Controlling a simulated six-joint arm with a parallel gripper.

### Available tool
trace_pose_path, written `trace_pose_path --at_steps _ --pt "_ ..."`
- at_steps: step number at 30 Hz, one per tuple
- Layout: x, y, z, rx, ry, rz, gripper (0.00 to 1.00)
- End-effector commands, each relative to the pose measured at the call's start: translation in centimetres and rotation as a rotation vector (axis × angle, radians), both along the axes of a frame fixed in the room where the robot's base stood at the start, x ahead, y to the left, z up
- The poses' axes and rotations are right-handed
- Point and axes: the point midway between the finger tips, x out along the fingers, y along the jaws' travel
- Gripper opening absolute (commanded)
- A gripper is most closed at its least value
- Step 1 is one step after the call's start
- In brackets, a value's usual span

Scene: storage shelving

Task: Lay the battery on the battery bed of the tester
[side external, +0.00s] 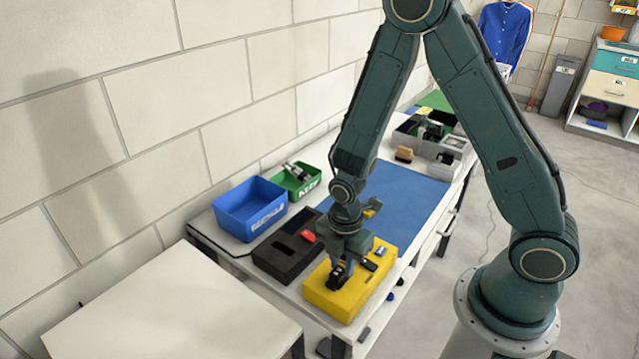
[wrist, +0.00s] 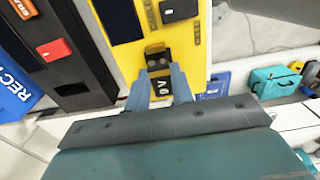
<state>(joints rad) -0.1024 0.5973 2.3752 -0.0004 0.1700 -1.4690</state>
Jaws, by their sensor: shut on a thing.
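The tester is a yellow block (side external: 325,299) at the near end of the bench; it also fills the upper middle of the wrist view (wrist: 128,62). My gripper (side external: 339,277) points down over the tester's near part. In the wrist view my gripper (wrist: 160,88) is shut on the battery (wrist: 161,88), a dark block marked 9V with two round terminals at its far end. The battery is at the tester's top face; whether it touches is not clear. The battery bed is largely hidden under the battery and fingers, and I cannot make out its outline.
A blue recycling bin (side external: 247,212) and a green bin (side external: 297,182) stand along the wall. A blue mat (side external: 415,205) lies beyond. A dark module (wrist: 179,9) sits on the tester.

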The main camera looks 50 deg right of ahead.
Motion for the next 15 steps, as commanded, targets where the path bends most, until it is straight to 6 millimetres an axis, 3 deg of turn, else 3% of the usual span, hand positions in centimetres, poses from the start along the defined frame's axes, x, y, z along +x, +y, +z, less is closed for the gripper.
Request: trace_pose_path --at_steps 4,15 --pt "-0.04 -0.01 -1.01 0.0 0.001 0.0 0.01" --pt "0.0 0.0 -1.2 0.0 -0.001 0.0 0.01"
